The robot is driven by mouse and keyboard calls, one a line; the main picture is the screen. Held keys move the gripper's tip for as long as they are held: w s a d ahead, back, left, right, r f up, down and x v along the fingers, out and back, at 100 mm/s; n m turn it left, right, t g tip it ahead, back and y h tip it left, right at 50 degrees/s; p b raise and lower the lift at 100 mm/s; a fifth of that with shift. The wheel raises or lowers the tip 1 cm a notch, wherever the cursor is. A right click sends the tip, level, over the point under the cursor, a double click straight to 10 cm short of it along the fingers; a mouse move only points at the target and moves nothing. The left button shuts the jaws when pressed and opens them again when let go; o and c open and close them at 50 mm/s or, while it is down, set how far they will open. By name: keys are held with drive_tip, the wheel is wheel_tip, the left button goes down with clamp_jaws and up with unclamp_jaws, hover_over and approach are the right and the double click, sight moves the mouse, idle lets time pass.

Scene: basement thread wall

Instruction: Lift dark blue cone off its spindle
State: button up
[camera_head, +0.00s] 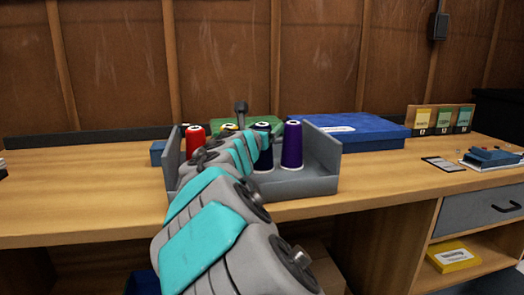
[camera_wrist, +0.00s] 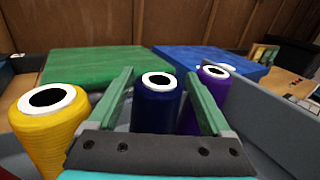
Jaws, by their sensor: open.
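The dark blue cone (camera_wrist: 155,108) stands upright with a white ring and dark hole on top, in the middle of the wrist view. In the head view it is partly hidden behind my arm (camera_head: 264,158). My gripper (camera_wrist: 159,72) is open, with one green finger on each side of the cone in the wrist view. I cannot tell whether either finger touches it. In the head view my arm hides the gripper. The right finger overlaps the purple cone (camera_wrist: 212,75). The spindle under the dark blue cone is hidden.
A grey tray (camera_head: 320,185) holds the cones on the wooden bench (camera_head: 90,200). A yellow cone (camera_wrist: 45,125) stands left of my gripper, and a red cone (camera_head: 195,143) is farther left. A green box (camera_wrist: 85,65) and a blue box (camera_head: 345,127) lie behind.

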drive_tip(key=shift+x, duration=0.85)
clamp_jaws()
